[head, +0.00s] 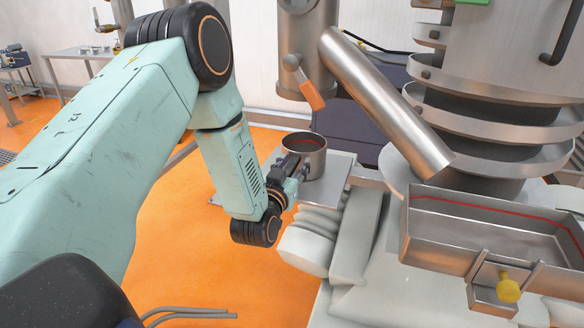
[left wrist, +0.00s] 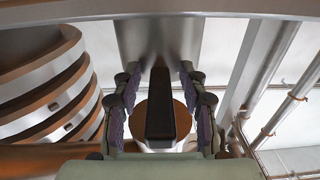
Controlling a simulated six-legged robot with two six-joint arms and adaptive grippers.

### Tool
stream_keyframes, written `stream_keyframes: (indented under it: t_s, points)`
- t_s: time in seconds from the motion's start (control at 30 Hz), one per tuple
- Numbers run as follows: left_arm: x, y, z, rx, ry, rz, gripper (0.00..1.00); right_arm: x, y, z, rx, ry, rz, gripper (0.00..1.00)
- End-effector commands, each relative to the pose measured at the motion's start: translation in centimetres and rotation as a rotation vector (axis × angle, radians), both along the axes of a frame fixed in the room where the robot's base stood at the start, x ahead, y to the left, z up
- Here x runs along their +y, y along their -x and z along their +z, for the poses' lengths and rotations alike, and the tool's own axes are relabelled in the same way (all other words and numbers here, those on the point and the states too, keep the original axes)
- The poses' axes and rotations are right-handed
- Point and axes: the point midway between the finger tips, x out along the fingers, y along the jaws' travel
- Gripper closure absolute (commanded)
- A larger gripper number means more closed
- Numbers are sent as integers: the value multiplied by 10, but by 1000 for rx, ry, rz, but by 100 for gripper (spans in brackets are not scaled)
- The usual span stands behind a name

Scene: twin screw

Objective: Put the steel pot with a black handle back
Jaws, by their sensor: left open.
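The steel pot (head: 314,163) stands upright on a small steel table (head: 335,180) beyond my left arm. A red line runs around its inside. My left gripper (head: 293,165) is at the pot's near left side and partly covers it. In the left wrist view my left gripper (left wrist: 159,85) is open. Its two fingers stand on either side of the black handle (left wrist: 160,118), with a visible gap on each side. In the head view the handle is hard to tell apart from the dark gripper. My right gripper is in neither view.
A slanted steel pipe (head: 385,100) comes down to the right of the pot. An orange lever (head: 310,95) hangs above it. A steel tray (head: 490,237) with a yellow knob (head: 507,288) is at the right.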

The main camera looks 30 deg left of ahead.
Motion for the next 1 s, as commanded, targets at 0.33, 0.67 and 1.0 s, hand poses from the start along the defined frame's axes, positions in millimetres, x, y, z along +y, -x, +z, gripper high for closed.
stream_keyframes:
  t_s: [0.33, 0.67, 1.0]
  points:
    - [-11, 44, -1, 3, 3, 0, 57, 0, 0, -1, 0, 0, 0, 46]
    - [-26, 101, -1, 3, 1, -1, 57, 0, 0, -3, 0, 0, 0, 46]
    - [-31, 116, -4, 15, 3, -6, 57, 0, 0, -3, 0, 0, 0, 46]
